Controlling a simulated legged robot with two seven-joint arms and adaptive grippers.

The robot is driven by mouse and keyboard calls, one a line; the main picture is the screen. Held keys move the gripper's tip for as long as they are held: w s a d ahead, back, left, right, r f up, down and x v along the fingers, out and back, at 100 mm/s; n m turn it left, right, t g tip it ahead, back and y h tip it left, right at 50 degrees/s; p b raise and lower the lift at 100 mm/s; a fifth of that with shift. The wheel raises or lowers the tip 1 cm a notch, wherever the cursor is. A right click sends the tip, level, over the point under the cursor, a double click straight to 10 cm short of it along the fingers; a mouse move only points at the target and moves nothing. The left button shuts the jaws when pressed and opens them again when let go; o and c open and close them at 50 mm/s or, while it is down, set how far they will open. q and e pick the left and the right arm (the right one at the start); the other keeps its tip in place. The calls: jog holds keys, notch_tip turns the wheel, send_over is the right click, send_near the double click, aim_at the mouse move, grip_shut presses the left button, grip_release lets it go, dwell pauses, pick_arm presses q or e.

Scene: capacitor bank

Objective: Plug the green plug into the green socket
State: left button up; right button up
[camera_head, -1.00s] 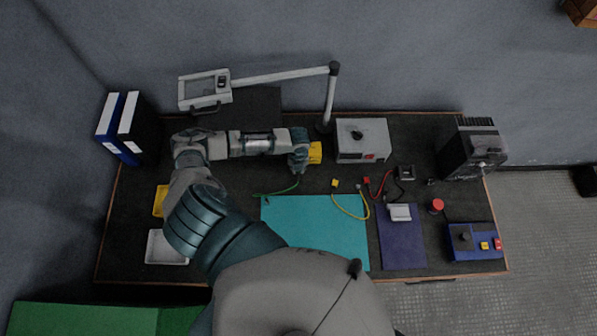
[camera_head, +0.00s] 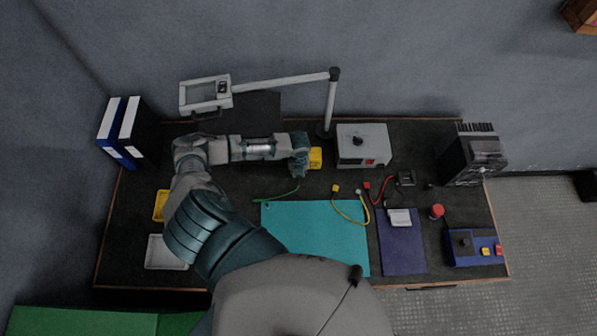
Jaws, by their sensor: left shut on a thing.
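My left gripper (camera_head: 301,163) is at the back middle of the table, its fingers pointing right and down. It is shut, with a green cable (camera_head: 277,196) rising from the table to just below it. The green plug at the cable's end is hidden by the fingers. A yellow block (camera_head: 316,157) stands right beside the gripper, partly covered by it; I cannot tell whether they touch. I cannot make out a green socket. My right gripper is not in view.
A grey box (camera_head: 363,146) with a black knob stands right of the yellow block. A yellow cable (camera_head: 350,215) and a red cable (camera_head: 378,190) lie nearby. A lamp post (camera_head: 330,105) rises behind.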

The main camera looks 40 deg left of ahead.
pick_arm(q)
jog(key=shift+r, duration=0.1)
dwell(0.6)
jog(key=shift+p, duration=0.85)
dwell(0.5)
jog(key=shift+w+a, duration=0.4)
jog(key=shift+w, duration=0.1)
dwell(0.5)
jog(key=o, duration=0.9)
jog(key=shift+c, duration=0.2)
notch_tip(320, 180, up, 12)
dwell(0.4)
